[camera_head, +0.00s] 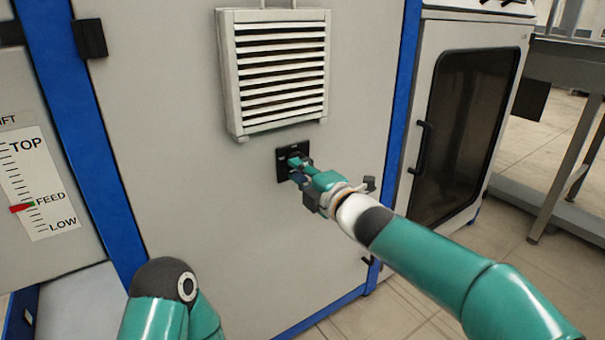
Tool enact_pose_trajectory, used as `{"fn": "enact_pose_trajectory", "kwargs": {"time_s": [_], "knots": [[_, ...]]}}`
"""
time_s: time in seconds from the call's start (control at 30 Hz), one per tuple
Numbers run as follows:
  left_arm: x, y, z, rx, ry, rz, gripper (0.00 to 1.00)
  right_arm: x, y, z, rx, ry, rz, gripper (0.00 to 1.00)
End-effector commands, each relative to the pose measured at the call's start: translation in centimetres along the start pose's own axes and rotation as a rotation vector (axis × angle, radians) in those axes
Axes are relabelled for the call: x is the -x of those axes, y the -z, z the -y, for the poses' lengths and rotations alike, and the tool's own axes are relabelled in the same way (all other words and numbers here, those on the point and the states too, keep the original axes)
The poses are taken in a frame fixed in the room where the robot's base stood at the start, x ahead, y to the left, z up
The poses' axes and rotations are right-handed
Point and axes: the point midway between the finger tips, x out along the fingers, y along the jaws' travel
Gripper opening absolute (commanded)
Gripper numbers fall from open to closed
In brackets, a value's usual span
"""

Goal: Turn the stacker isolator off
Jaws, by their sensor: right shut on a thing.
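The stacker isolator shows as a small black plate (283,171) on the grey cabinet front, below the louvred vent. My right gripper (297,164) is at the plate, shut on the isolator's handle. The fingers cover the handle, so its angle cannot be told. My left arm shows at the bottom left, but its gripper is not in view.
The white louvred vent (278,70) juts out just above the isolator. A lift scale (38,185) is at the left, its red pointer (21,208) near FEED. A dark-windowed cabinet door (463,135) with a black handle (420,147) stands at the right.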

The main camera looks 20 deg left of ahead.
Motion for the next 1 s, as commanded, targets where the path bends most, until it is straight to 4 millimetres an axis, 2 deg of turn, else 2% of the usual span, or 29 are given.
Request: {"fn": "enact_pose_trajectory", "kwargs": {"time_s": [0.03, 0.07, 0.2, 0.5, 0.67, 0.87, 1.0], "knots": [[0.0, 0.0, 0.0, 0.0, 0.0, 0.0, 0.4, -0.2, 0.7, 0.3, 0.001, 0.004, -0.012, 0.0], [0.0, 0.0, 0.0, 0.0, 0.0, 0.0, 0.4, -0.2, 0.7, 0.3, 0.001, 0.004, -0.012, 0.25], [0.0, 0.0, 0.0, 0.0, 0.0, 0.0, 0.4, -0.2, 0.5, 0.2, 0.001, 0.003, -0.009, 0.45], [0.0, 0.0, 0.0, 0.0, 0.0, 0.0, 0.4, 0.0, 0.2, 0.1, -0.001, 0.002, -0.004, 0.45], [0.1, 0.0, 0.0, 0.0, 0.0, 0.0, 0.4, 0.8, 0.1, 0.1, -0.001, 0.003, -0.003, 0.45], [0.0, 0.0, 0.0, 0.0, 0.0, 0.0, 0.4, 3.4, 0.1, 0.1, -0.002, 0.003, -0.002, 0.45], [0.0, 0.0, 0.0, 0.0, 0.0, 0.0, 0.4, 6.0, 0.2, 0.1, -0.001, 0.002, -0.003, 0.45]]}}
